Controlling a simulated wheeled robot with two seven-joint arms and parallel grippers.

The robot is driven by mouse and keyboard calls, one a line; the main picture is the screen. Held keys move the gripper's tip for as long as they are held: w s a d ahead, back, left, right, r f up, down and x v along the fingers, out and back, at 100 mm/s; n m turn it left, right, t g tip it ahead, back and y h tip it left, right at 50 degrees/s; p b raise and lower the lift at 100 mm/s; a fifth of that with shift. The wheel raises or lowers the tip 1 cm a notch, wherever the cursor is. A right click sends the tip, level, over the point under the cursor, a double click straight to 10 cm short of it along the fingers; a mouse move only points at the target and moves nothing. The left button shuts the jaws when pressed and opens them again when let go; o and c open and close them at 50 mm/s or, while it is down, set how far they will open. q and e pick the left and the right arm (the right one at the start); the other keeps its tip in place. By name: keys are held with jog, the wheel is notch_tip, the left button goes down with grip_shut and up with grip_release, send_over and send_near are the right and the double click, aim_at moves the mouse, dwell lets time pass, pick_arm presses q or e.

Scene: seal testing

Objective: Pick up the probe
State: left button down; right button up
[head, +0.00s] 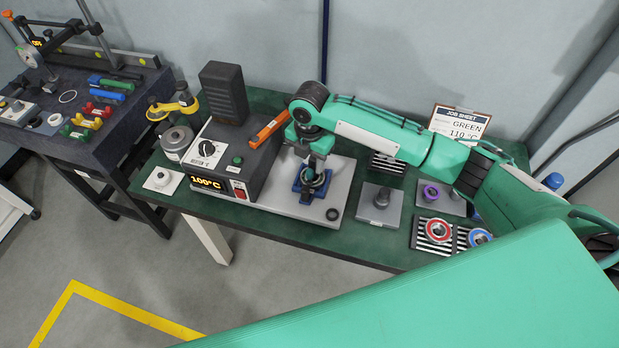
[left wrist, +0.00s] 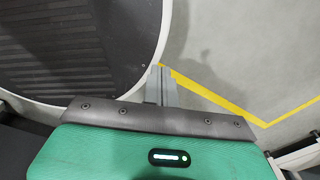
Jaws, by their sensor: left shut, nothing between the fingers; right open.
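An orange bar (head: 269,126), which looks like the probe, lies slanted at the right side of the dark heater unit (head: 222,150) in the head view. My right arm reaches in from the right. Its gripper (head: 313,172) points down just right of the orange bar, over a blue fixture (head: 301,186) on a grey base plate. It is open; its fingertips are hard to make out against the fixture, and it holds nothing that I can see. My left gripper (left wrist: 161,86) is shut and empty over the floor in the left wrist view.
The heater display reads 100 °C, and the job sheet (head: 461,123) reads GREEN 110 °C. Bearings lie on a striped mat (head: 421,242) at the right. A yellow-handled tool (head: 174,104) stands left of the heater. A second table (head: 120,131) holds coloured tools.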

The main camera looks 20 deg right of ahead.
aim_at(310, 171)
jog(key=shift+s+f+p, duration=0.25)
jog(key=shift+f+p, duration=0.4)
jog(key=shift+f, duration=0.1)
notch_tip(310, 171, down, 3)
jog(key=shift+r+p, duration=0.15)
jog(key=shift+p, duration=0.25)
jog(key=shift+f, duration=0.5)
grip_shut()
pick_arm(q)
jog(key=shift+w+r, duration=0.35)
jog(key=shift+r, duration=0.25)
jog(key=shift+w+r, duration=0.35)
jog(key=shift+r, duration=0.2)
